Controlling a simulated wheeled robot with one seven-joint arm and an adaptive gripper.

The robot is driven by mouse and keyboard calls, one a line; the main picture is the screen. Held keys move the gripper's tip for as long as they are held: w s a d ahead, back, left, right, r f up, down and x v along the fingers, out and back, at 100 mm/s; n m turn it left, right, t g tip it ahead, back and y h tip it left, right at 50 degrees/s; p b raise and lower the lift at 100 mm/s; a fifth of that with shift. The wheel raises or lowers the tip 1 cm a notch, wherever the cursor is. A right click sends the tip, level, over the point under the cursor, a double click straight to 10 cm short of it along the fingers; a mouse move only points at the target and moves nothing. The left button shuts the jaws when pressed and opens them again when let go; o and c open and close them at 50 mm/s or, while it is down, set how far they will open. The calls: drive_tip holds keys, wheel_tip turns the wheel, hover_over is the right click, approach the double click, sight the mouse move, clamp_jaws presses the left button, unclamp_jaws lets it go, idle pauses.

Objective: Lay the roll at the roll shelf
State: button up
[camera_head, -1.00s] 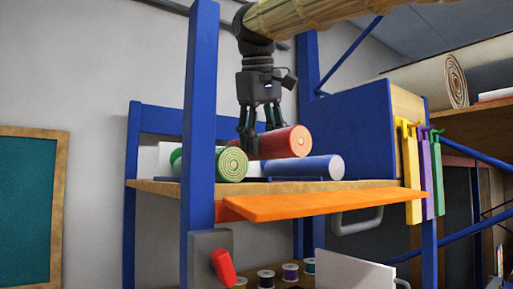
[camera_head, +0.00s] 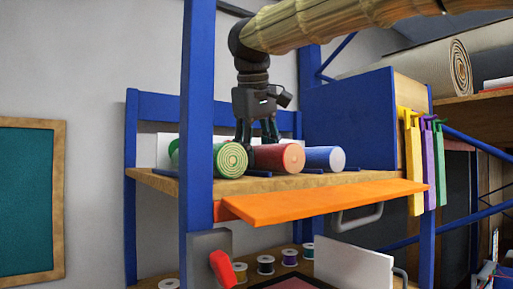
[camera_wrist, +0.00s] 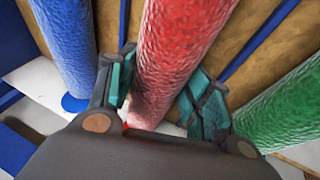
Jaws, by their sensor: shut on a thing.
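The red roll (camera_head: 279,157) lies on the wooden shelf (camera_head: 240,187) between the green roll (camera_head: 231,158) and the blue roll (camera_head: 324,159). My gripper (camera_head: 258,138) points down from above and is shut on the red roll. In the wrist view my gripper's fingers (camera_wrist: 155,95) stand on either side of the red roll (camera_wrist: 170,60), with the blue roll (camera_wrist: 66,45) to the left and the green roll (camera_wrist: 285,110) to the right. The fingertips are partly hidden behind the rolls in the head view.
Low blue dividers (camera_head: 258,173) lie on the shelf between the rolls. An orange board (camera_head: 325,203) runs along the front edge. A blue post (camera_head: 198,110) stands at the left and a blue panel (camera_head: 348,122) at the right. Spools (camera_head: 265,264) stand below.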

drive_tip(key=shift+a, duration=0.1)
drive_tip(key=shift+f, duration=0.15)
drive_tip(key=o, duration=1.1)
drive_tip(key=shift+r, duration=0.2)
drive_tip(key=b+v, duration=0.2)
drive_tip(key=v, duration=0.9)
drive_tip(key=shift+s+r+b, duration=0.15)
drive_tip(key=shift+r+b, duration=0.2)
drive_tip(key=shift+r, duration=0.05)
